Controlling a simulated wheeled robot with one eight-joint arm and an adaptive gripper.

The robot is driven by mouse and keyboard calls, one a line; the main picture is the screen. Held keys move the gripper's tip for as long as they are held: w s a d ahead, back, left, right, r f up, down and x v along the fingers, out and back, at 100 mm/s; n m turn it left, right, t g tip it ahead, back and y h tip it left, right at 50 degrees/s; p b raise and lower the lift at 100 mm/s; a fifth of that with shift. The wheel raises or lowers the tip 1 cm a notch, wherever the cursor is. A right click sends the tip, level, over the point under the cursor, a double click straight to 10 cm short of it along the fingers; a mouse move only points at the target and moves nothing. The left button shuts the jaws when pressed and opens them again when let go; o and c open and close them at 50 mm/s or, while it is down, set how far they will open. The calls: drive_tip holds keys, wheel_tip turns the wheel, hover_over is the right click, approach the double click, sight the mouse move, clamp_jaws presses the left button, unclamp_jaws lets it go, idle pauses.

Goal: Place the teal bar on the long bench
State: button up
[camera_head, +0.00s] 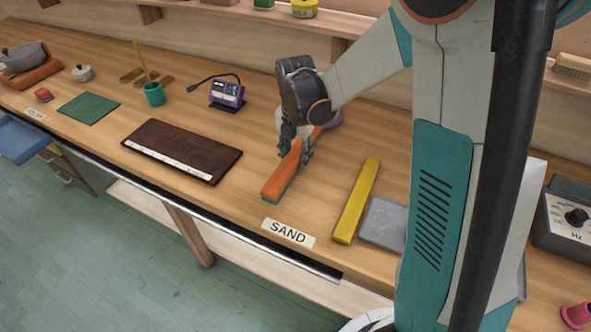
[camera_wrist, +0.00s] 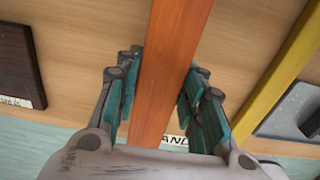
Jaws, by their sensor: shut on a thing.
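The bar (camera_head: 284,177) has an orange top face, and a teal side shows along its lower edge in the head view. In the wrist view the orange face of the bar (camera_wrist: 167,75) runs lengthwise between my fingers. My gripper (camera_head: 297,143) points down and is shut on the bar, with a finger on each side, as the wrist view also shows (camera_wrist: 162,100). The bar is at or just above the long wooden bench (camera_head: 235,195); I cannot tell whether it touches. Its far end is partly hidden by my gripper.
A yellow bar (camera_head: 356,202) and a grey block (camera_head: 384,222) lie right of the held bar. A dark board (camera_head: 182,149) lies left, and a SAND label (camera_head: 288,233) sits at the front edge. A purple device (camera_head: 227,93) stands behind. Bare bench separates the board and held bar.

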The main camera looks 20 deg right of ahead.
drive_tip(key=shift+f+b, duration=0.7)
drive_tip(key=shift+f, duration=1.6)
drive_tip(key=shift+f, duration=0.1)
drive_tip(key=o, duration=1.2)
drive_tip(key=shift+o, duration=0.2)
